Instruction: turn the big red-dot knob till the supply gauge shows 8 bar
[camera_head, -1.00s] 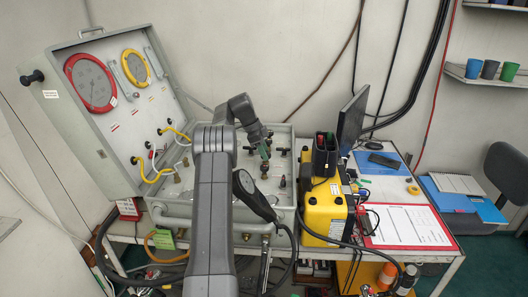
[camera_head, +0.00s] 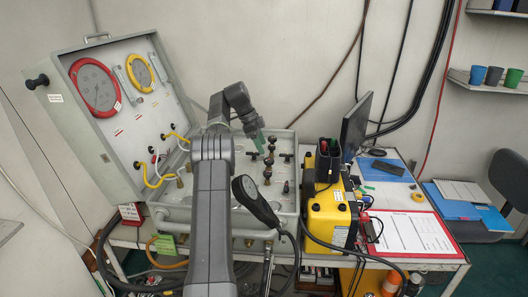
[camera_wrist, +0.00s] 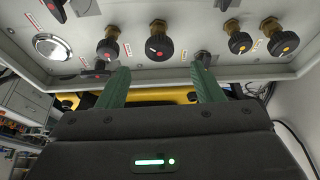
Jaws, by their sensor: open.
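In the wrist view several black knobs on brass stems stick out of the grey panel (camera_wrist: 180,17). The larger middle knob (camera_wrist: 159,46) has a red mark on its face and looks like the big red-dot knob. My gripper (camera_wrist: 162,85) is open and empty, its green fingers pointing toward the panel, with this knob in the gap between them in the picture but apparently beyond the tips. In the head view my gripper (camera_head: 258,143) is over the panel box. A red-ringed gauge (camera_head: 95,87) and a yellow-ringed gauge (camera_head: 139,71) are on the open lid; their readings are too small to tell.
A smaller knob (camera_wrist: 107,48) is left of the middle one; orange-dot knobs (camera_wrist: 240,42) are to the right. A round metal-rimmed fitting (camera_wrist: 54,47) is at far left. In the head view a yellow case (camera_head: 330,215) stands right of the box.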

